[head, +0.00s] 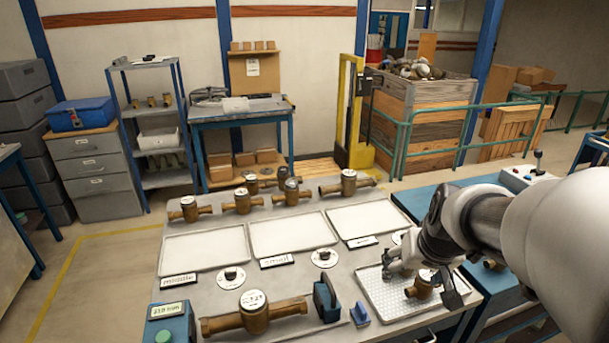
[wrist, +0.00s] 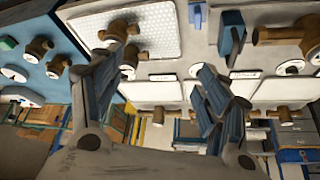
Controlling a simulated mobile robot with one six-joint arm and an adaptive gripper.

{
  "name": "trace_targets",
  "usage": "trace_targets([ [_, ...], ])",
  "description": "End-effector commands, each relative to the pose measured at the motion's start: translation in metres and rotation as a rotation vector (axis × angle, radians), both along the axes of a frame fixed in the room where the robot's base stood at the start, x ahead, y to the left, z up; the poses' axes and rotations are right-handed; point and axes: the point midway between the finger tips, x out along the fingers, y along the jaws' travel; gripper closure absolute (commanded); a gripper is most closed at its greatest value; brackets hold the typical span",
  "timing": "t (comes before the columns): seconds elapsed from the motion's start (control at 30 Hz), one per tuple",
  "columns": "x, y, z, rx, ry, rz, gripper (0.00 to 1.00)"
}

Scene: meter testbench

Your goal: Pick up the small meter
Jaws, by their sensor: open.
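A small brass meter (head: 421,289) with a round pale dial lies on the perforated white tray (head: 388,303) at the right of the bench. My gripper (head: 420,279) is open above this tray, with a finger on either side of the meter in the head view. I cannot tell how far above it the fingertips are. In the wrist view the meter (wrist: 119,30) shows near the top, beyond the left finger of my open gripper (wrist: 152,78). Nothing is between the fingers there.
A large brass meter (head: 254,312) lies at the bench front beside a blue stand (head: 326,301). Several meters stand along the back edge. Three empty trays, including the middle one (head: 291,248), have label cards; one card (head: 277,261) reads "small". A blue block (head: 360,314) sits left of the perforated tray.

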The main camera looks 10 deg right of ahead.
Motion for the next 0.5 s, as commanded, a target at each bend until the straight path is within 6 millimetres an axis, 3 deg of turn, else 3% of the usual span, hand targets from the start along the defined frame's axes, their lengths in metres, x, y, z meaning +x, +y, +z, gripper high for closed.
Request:
trace_targets([
  [0.03,0.008,-0.028,-0.003,0.001,0.000,-0.046,0.31],
  [0.1,0.018,-0.059,-0.011,-0.005,-0.015,-0.093,0.31],
  [0.2,0.025,-0.091,-0.020,-0.015,-0.029,-0.141,0.31],
  [0.33,0.028,-0.111,-0.026,-0.022,-0.038,-0.171,0.31],
  [0.5,0.030,-0.115,-0.033,-0.024,-0.039,-0.173,0.31],
])
